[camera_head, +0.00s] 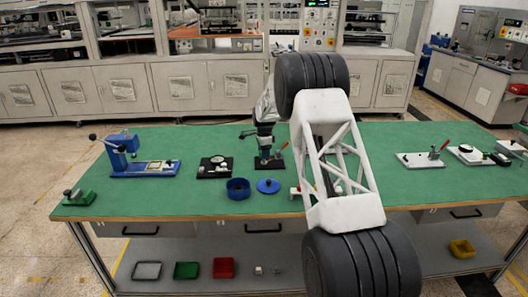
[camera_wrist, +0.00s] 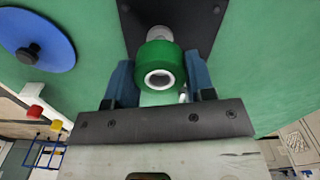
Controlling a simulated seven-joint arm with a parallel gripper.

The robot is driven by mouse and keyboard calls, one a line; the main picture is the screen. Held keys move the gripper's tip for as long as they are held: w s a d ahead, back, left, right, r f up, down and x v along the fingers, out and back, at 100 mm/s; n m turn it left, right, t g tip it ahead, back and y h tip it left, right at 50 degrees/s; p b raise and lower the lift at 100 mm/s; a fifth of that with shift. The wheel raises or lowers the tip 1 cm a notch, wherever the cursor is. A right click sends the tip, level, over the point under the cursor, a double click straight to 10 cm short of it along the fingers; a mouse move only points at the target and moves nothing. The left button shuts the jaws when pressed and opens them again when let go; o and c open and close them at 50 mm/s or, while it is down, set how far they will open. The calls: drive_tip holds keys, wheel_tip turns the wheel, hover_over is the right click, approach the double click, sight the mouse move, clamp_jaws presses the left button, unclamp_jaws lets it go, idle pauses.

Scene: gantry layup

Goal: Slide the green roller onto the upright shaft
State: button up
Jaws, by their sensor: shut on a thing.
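The green roller (camera_wrist: 153,56) sits between the two blue fingers of my gripper (camera_wrist: 160,68) in the wrist view. The gripper is shut on it. The roller's pale-rimmed bore faces the camera. A grey rounded shaft end (camera_wrist: 159,33) shows just past the roller, over a black base plate (camera_wrist: 201,22). The roller hides the lower part there, and I cannot tell whether it is around the shaft or only beside it. In the head view my gripper (camera_head: 265,149) is small and low over the black base (camera_head: 260,165); the roller is not clear there.
A blue disc (camera_wrist: 36,38) lies left of the base; it also shows in the head view (camera_head: 268,186), beside a blue round container (camera_head: 238,190). A black fixture (camera_head: 214,168) and a blue press (camera_head: 145,168) stand further left. My arm hides part of the green bench.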

sight(264, 162)
drive_tip(key=shift+f, duration=1.55)
drive_tip(key=o, duration=1)
drive_tip(key=shift+r, duration=3.9)
